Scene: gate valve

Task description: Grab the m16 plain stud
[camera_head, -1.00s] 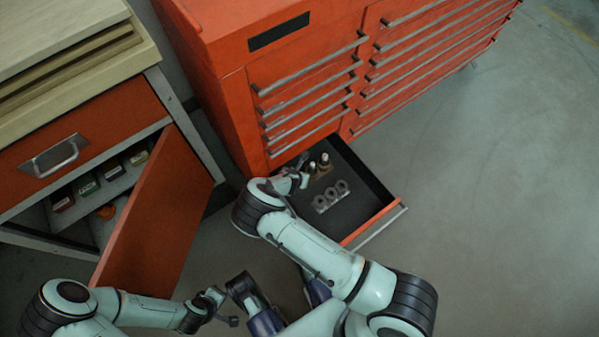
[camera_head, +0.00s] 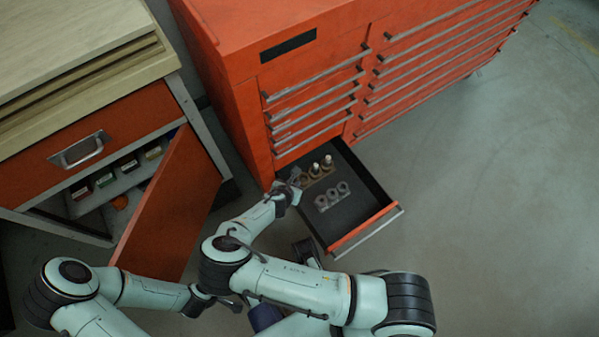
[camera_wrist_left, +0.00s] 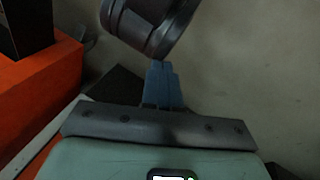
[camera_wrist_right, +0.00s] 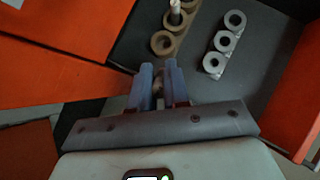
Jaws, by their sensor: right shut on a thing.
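A tan holder with round openings (camera_head: 320,177) lies in the open drawer, with two upright pale-tipped studs (camera_head: 328,161) showing in it. The right wrist view shows a stud (camera_wrist_right: 175,13) and a tan ring (camera_wrist_right: 164,43) of the holder. My right gripper (camera_head: 296,180) is at the holder's left end. In its wrist view its fingers (camera_wrist_right: 158,72) are shut on a small pale thing (camera_wrist_right: 158,90), apparently a stud, mostly hidden. I cannot tell which stud it is. My left gripper (camera_wrist_left: 162,70) is shut and empty, away from the drawer.
A row of grey rings (camera_head: 333,195) lies beside the tan holder in the drawer. The drawer front (camera_head: 365,230) stands out from the orange cabinet (camera_head: 225,80). An orange door (camera_head: 172,205) hangs open at the left bench. The floor at right is clear.

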